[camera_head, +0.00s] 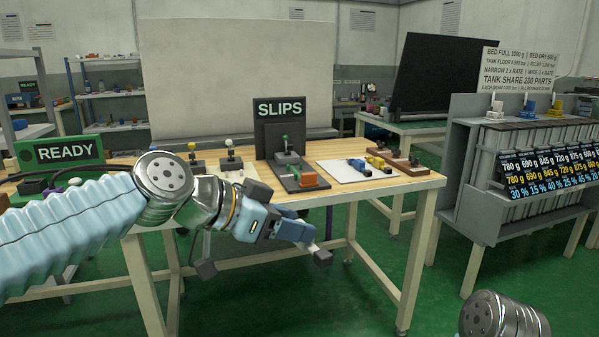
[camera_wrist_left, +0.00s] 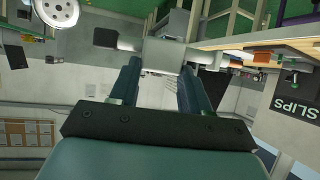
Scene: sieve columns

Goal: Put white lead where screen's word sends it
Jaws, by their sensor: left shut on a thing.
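My left gripper (camera_head: 306,240) reaches over the green floor in front of the wooden table's front edge. Its fingers are shut on a whitish piece (camera_head: 314,248), which I take to be the white lead; a dark block sits at its end. In the left wrist view the pale block (camera_wrist_left: 163,53) sits between the two fingertips, with a pale stub on either side. The screen (camera_head: 63,151) at the left is green and reads READY. My right gripper is out of view; only part of its arm shows at the lower right.
A grey rack (camera_head: 465,155) with number cards stands right. Green floor is open between them.

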